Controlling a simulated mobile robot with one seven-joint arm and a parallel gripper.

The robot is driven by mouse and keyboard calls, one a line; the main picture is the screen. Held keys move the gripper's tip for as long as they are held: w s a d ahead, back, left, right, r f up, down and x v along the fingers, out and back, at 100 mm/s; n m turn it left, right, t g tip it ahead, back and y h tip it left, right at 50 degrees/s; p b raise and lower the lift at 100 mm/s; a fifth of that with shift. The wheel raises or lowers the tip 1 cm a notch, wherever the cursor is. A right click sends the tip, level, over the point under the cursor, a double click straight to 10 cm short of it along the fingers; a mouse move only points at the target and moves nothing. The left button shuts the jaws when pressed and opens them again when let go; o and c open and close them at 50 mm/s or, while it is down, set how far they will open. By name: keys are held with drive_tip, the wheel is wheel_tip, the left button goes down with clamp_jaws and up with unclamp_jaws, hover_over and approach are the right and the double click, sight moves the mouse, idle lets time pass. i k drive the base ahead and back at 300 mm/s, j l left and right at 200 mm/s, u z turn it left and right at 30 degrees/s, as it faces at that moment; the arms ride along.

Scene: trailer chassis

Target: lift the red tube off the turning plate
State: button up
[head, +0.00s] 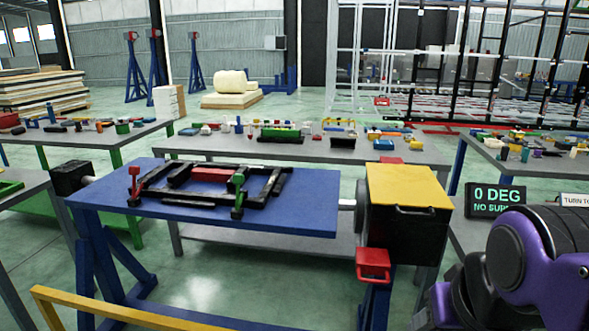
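The turning plate (290,218) is a flat blue slab, level, in the middle left of the head view. A red tube (211,174) lies on it, inside a black frame (190,201) of bars. Part of the tube is hidden by the frame. A red clamp (134,186) stands at the frame's left end and a green clamp (238,194) near its front right. I cannot tell whether either clamp touches the tube. My purple and black arm shows at the bottom right, away from the plate; my gripper is not in view.
A yellow rail (120,312) crosses the front left. A display (496,200) reads "0 DEG". Cluttered benches (300,148) stand behind.

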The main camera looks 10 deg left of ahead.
sight(197, 174)
drive_tip(key=i+j, duration=0.1)
drive_tip(key=j, duration=0.3)
drive_tip(key=i+j, duration=0.15)
drive_tip(key=j, duration=0.25)
drive_tip(key=i+j, duration=0.1)
drive_tip(key=j, duration=0.3)
drive_tip(key=i+j, duration=0.15)
drive_tip(key=j, duration=0.3)
drive_tip(key=i+j+z, duration=0.1)
drive_tip(key=j, duration=0.3)
drive_tip(key=i+j, duration=0.1)
drive_tip(key=j, duration=0.3)
